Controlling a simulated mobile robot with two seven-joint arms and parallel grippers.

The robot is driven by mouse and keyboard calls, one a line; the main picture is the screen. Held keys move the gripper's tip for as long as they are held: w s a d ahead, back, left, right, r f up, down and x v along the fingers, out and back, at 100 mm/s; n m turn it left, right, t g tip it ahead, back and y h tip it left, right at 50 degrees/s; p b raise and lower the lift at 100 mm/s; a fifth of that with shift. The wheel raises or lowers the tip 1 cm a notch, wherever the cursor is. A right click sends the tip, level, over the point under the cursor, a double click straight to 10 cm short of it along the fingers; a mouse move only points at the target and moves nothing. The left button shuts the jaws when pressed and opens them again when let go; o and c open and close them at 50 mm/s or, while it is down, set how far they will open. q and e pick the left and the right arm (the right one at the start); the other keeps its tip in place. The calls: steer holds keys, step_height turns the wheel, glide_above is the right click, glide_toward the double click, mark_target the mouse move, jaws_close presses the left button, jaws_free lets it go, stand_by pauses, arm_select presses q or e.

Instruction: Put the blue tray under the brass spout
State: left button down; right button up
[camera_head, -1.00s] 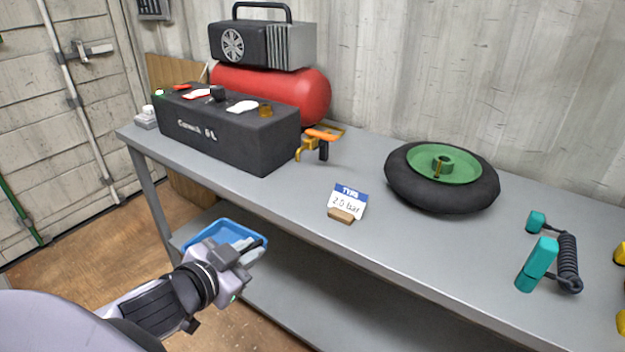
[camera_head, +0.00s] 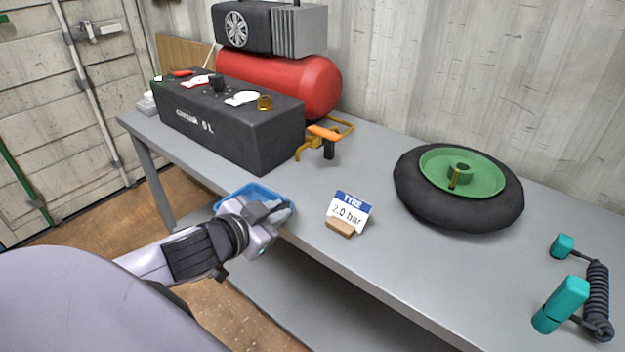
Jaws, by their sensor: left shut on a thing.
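The blue tray (camera_head: 250,189) is at the bench's front edge, left of the small card. My left gripper (camera_head: 268,211) is shut on it at its near side and hides much of its front. The tray overlaps the bench edge in the picture; I cannot tell whether it touches the bench. The brass spout (camera_head: 304,152), with an orange lever, is at the right end of the dark box, behind and to the right of the tray. The tray is apart from the spout. My right gripper is not in view.
The grey bench (camera_head: 380,258) carries a black box (camera_head: 225,125), a red tank (camera_head: 310,85), a "2.0 bar" card (camera_head: 348,212), a black wheel with a green hub (camera_head: 460,185) and a teal coiled-cord tool (camera_head: 560,305). The bench top between box and card is clear.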

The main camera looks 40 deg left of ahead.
arm_select(q)
steer(key=w, duration=1)
steer(key=shift+w+a, duration=0.2)
steer(key=shift+a, duration=0.05)
steer(key=x, duration=0.3)
steer(key=shift+w+r, duration=0.2)
steer(key=shift+w, duration=0.1)
steer(key=shift+f, duration=0.4)
steer(key=c, duration=1.1)
jaws_free()
steer(key=shift+s, duration=0.1)
steer(key=p+v, duration=0.1)
steer(key=v, duration=0.8)
steer(key=shift+s+r, duration=0.1)
steer(key=shift+s, duration=0.25)
steer(key=shift+v, duration=1.1)
